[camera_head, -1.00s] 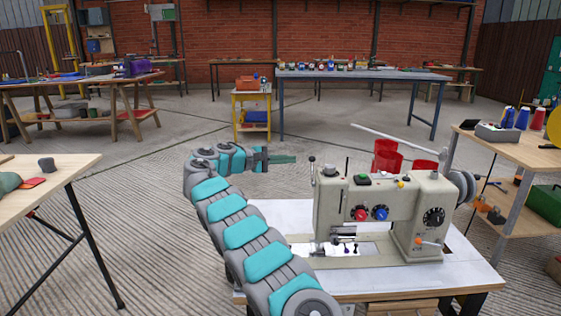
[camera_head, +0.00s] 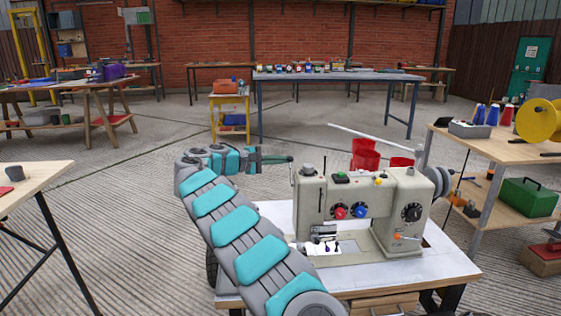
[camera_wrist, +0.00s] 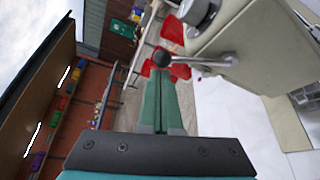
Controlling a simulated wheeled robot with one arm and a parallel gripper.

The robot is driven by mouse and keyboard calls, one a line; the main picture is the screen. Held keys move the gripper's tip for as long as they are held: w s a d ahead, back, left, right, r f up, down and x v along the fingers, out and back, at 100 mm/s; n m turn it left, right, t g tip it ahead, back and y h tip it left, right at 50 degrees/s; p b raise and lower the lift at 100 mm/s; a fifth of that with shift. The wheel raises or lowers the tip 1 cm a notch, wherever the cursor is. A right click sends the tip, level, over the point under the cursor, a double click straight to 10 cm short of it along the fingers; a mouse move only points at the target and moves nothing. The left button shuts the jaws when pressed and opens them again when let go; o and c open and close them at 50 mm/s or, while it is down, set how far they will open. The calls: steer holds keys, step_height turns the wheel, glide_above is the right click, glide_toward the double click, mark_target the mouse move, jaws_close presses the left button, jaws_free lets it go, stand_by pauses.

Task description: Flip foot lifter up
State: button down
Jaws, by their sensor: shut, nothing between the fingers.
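The beige sewing machine (camera_head: 375,200) stands on a white-topped table (camera_head: 440,262). At its left end is a small lever with a dark ball knob, which I take to be the foot lifter (camera_wrist: 162,57); in the wrist view its metal arm runs right to the machine body. My gripper (camera_head: 288,159) reaches in from the left at the height of the machine's top. Its green fingers (camera_wrist: 160,78) are together and empty, with the tips right by the knob. I cannot tell whether they touch it. The presser foot area (camera_head: 322,246) is at the machine's lower left.
Red cups (camera_head: 364,156) stand behind the machine, and a pale rod (camera_head: 372,142) slants above it. A wooden shelf table (camera_head: 490,148) with spools and a green box (camera_head: 527,197) is on the right. Another table (camera_head: 30,185) is at the left.

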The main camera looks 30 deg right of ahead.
mark_target(288, 160)
steer(key=shift+s+a+r+m+h+b, duration=0.2)
steer(key=shift+s+m+h+b, duration=0.3)
steer(key=shift+b, duration=1.05)
steer(key=s+m+b, duration=0.1)
steer(key=b, duration=0.2)
steer(key=m+h+b, duration=0.1)
steer(key=b, duration=0.2)
steer(key=shift+s+a+m+t, duration=0.3)
steer(key=shift+s+a+m, duration=0.1)
steer(key=s+a+m+b, duration=0.1)
steer(key=s+r+m+h+b, duration=0.1)
steer(key=s+b, duration=0.1)
steer(key=shift+a, duration=0.35)
steer(key=shift+a, duration=0.1)
